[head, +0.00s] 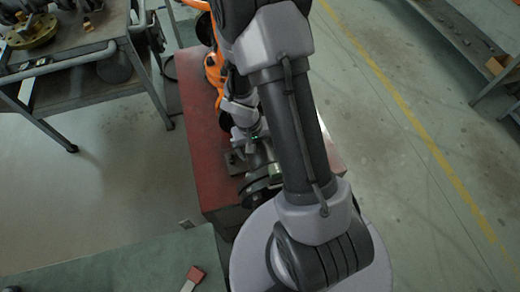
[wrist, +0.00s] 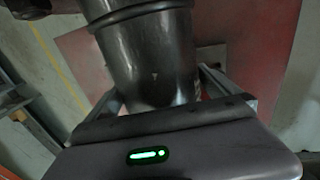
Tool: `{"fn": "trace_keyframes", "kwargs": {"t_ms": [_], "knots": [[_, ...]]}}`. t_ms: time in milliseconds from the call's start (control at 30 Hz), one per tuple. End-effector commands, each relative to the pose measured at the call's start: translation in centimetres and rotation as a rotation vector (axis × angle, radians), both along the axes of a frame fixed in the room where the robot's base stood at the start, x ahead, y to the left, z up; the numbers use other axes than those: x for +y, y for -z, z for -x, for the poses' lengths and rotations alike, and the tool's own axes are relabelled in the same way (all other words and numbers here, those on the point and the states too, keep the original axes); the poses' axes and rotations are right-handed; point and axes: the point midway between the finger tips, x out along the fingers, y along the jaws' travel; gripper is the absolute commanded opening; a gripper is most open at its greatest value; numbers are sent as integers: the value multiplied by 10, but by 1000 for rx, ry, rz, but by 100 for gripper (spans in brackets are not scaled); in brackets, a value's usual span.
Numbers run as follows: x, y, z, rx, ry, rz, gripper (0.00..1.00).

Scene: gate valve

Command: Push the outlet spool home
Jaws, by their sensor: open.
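In the wrist view a dark grey, round metal body (wrist: 152,62) with a raised ring fills the top middle; it may be the outlet spool, but I cannot tell for sure. My gripper (wrist: 165,92) is open, with one finger on each side of this body's lower end. I cannot tell whether the fingers touch it. In the head view my gripper (head: 247,150) is over the valve assembly, small and partly covered by my arm. A dark round flanged part (head: 258,193) shows at the near end of the assembly. The joint between spool and valve is hidden.
The assembly stands on a red bench (head: 205,165). An orange machine (head: 213,68) is behind it. A grey workbench with metal parts (head: 75,75) is at left, and a green table (head: 130,268) with a red-ended tool (head: 193,277) in front.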

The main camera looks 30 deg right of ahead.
Motion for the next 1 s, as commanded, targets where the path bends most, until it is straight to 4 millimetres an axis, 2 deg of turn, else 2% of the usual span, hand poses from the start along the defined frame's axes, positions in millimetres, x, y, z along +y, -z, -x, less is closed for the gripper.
{"fn": "trace_keyframes", "kwargs": {"t_ms": [267,367,700,1000], "knots": [[-1,2,0,-1,0,0,100],[-1,2,0,-1,0,0,84],[0,2,0,-1,0,0,18],[-4,2,-14,-4,-1,1,18]]}}
